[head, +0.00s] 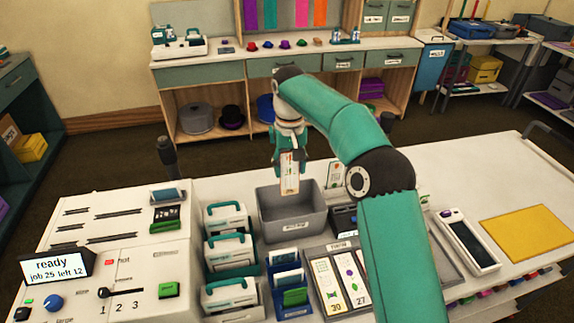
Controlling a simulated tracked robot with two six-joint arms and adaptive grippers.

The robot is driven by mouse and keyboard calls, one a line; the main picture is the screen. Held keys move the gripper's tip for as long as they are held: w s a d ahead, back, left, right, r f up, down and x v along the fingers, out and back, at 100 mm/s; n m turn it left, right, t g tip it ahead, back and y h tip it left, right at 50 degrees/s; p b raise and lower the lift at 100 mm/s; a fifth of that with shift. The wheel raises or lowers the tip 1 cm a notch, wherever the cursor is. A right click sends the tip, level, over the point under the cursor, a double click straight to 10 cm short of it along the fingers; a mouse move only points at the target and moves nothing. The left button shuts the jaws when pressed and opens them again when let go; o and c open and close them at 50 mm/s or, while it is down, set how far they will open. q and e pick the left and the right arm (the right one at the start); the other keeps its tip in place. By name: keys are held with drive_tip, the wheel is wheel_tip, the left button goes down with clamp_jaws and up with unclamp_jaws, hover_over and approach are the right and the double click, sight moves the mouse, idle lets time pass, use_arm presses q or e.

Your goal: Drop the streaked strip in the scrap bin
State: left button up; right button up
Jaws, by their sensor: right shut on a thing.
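My right gripper (289,150) points down and is shut on a narrow pale strip (289,178) with small dark and coloured marks. The strip hangs upright from the jaws. Its streaks are too small to make out. In the picture, its lower end overlaps the back of an open grey bin (293,228) on the worktable. The bin's inside looks empty where it shows. I cannot read a label that marks it as the scrap bin. My left gripper is not in view.
White-and-teal devices (228,250) stand left of the bin. A tray of printed strips (338,283) lies in front. A white handheld device (466,240) and yellow mat (527,232) lie right.

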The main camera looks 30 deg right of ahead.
sight(290, 181)
drive_tip(key=shift+f+b, duration=1.45)
drive_tip(key=shift+f, duration=1.25)
drive_tip(key=o, duration=0.8)
wheel_tip(290, 181, up, 6)
drive_tip(key=shift+r, duration=0.7)
